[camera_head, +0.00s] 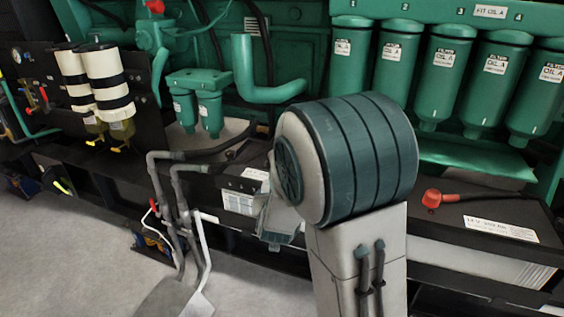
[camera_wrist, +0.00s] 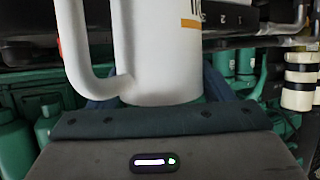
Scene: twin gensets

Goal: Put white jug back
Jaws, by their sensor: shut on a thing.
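The white jug (camera_wrist: 155,50) fills the upper middle of the wrist view, close to the camera. Its loop handle (camera_wrist: 72,50) is at the left, and an orange band with dark marks shows near the top right. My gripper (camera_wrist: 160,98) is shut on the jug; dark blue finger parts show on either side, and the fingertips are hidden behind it. The jug's top edge is cut off by the frame. In the head view I cannot make out the jug; my arm covers much of the middle.
Green oil filters (camera_head: 446,75) line the upper right. White-and-black banded filters (camera_head: 108,80) hang at the left. A black ledge with a red-capped terminal (camera_head: 432,198) lies at the right. Grey pipes (camera_head: 178,205) stand left of my arm. Grey floor (camera_head: 75,255) is clear at lower left.

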